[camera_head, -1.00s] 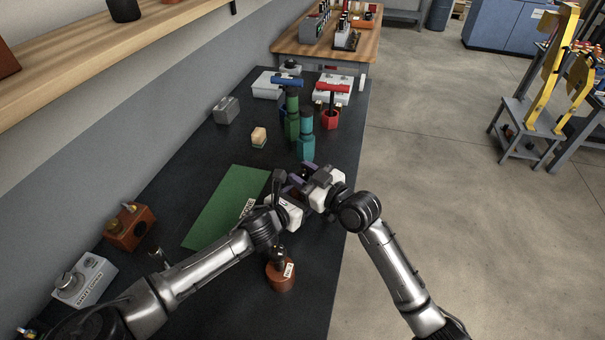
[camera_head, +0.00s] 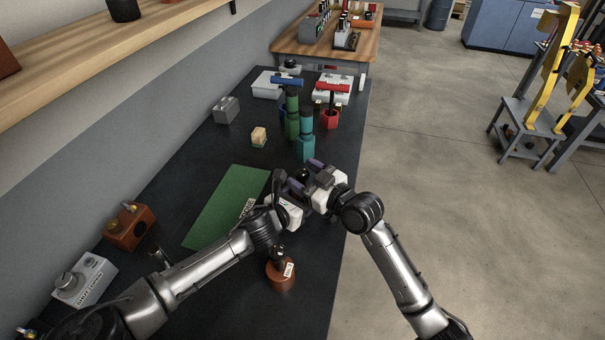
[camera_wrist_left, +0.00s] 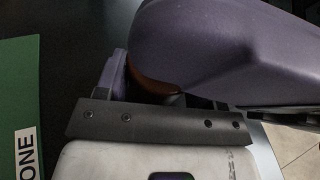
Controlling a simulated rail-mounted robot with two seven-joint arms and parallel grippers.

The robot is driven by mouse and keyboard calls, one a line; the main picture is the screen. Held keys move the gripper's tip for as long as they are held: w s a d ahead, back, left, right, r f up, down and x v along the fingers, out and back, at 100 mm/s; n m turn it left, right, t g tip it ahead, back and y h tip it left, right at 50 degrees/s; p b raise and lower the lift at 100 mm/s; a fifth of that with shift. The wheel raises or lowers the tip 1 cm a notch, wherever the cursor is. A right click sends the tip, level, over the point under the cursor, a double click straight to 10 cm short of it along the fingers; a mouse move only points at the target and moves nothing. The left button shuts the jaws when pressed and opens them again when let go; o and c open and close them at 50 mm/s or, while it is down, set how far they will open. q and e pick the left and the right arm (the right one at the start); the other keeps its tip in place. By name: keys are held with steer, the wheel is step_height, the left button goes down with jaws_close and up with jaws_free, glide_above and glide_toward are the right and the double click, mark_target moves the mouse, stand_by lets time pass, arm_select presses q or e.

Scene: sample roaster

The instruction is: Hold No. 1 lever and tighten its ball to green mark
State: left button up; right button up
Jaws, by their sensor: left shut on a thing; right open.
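My two grippers meet over the bench, just right of the green mat. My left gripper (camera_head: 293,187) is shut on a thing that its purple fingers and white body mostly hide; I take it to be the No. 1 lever. A sliver of brown-orange part (camera_wrist_left: 155,86) shows between the purple fingers in the left wrist view. A dark round ball (camera_head: 302,174) shows between the grippers in the head view. My right gripper (camera_head: 310,171) is open, with its fingers close around or beside the ball; I cannot tell if they touch. No green mark on the lever is visible.
The green mat (camera_head: 228,208) lies left of the grippers. A brown round-based piece with a black knob and tag (camera_head: 281,275) stands in front. Teal (camera_head: 306,140) and red (camera_head: 330,118) tools stand behind. A brown block (camera_head: 130,228) and grey box (camera_head: 84,280) are left.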

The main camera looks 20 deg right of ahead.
steer(key=v, duration=1.1)
steer(key=shift+s, duration=0.2)
steer(key=shift+d, duration=0.1)
